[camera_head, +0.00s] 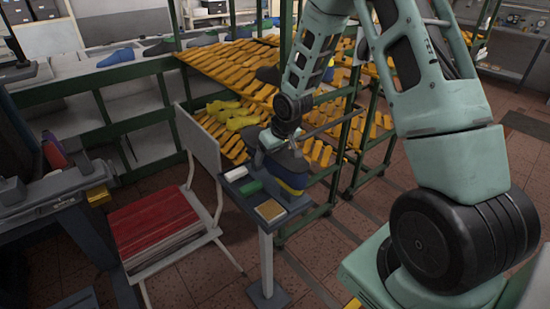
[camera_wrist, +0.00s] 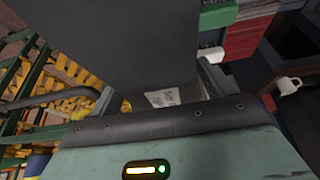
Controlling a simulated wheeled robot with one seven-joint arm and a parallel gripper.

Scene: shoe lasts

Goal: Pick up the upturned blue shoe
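My gripper (camera_head: 272,150) is over the small grey stand, at a dark grey-blue shape (camera_head: 287,166) that could be the upturned shoe. Its outline is partly hidden by my arm, so I cannot be sure. Yellow and blue surfaces (camera_head: 291,190) show just below it. In the wrist view a large dark grey surface (camera_wrist: 140,55) fills the middle, very close to the camera, with a small pale printed label (camera_wrist: 172,97) near its lower edge. My fingertips are hidden, so I cannot see whether they grip anything.
The small stand (camera_head: 262,222) also bears a green block (camera_head: 250,187), a white block (camera_head: 236,174) and a tan square (camera_head: 270,210). Racks of orange lasts (camera_head: 225,68) stand behind. A blue shoe (camera_head: 115,58) lies on the back shelf.

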